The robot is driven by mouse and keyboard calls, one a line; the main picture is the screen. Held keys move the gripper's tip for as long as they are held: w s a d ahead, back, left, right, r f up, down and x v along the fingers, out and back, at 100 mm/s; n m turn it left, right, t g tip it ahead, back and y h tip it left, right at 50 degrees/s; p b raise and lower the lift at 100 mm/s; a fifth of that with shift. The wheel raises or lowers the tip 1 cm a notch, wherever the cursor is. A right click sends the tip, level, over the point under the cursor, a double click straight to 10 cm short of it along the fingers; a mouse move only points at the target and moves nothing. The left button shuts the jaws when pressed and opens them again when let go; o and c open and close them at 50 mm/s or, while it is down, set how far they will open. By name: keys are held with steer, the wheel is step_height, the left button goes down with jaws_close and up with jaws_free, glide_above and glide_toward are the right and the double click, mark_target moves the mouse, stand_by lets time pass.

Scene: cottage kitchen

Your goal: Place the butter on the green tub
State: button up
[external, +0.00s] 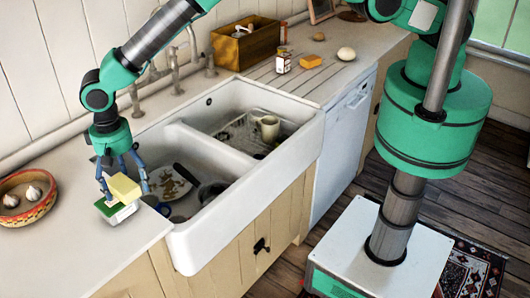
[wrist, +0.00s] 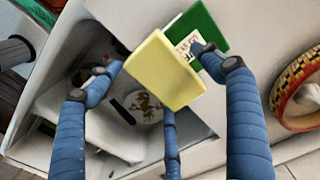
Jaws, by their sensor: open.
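The butter, a pale yellow block (external: 124,188), rests on the green-lidded tub (external: 115,211) at the counter's edge left of the sink. In the wrist view the butter (wrist: 160,72) overlaps the green tub (wrist: 205,28) and sits off-centre, covering part of its label. My gripper (external: 126,186) is open, with its blue fingers spread around the butter. In the wrist view the gripper (wrist: 160,62) has fingers on both sides of the butter and a third below it. Light contact with a finger cannot be ruled out.
A patterned bowl with garlic (external: 27,197) stands to the left. The white double sink (external: 210,150) holds a mug (external: 267,128) and dishes. A wooden box (external: 245,42), jar (external: 283,62), orange block (external: 311,61) and egg-like object (external: 346,54) stand on the far counter.

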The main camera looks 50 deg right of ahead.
mark_target(125, 181)
steer(key=shift+r, duration=0.1)
step_height(125, 181, up, 12)
steer(key=b, duration=0.1)
steer(key=shift+b, duration=0.3)
stand_by(0.3)
stand_by(0.5)
stand_by(0.4)
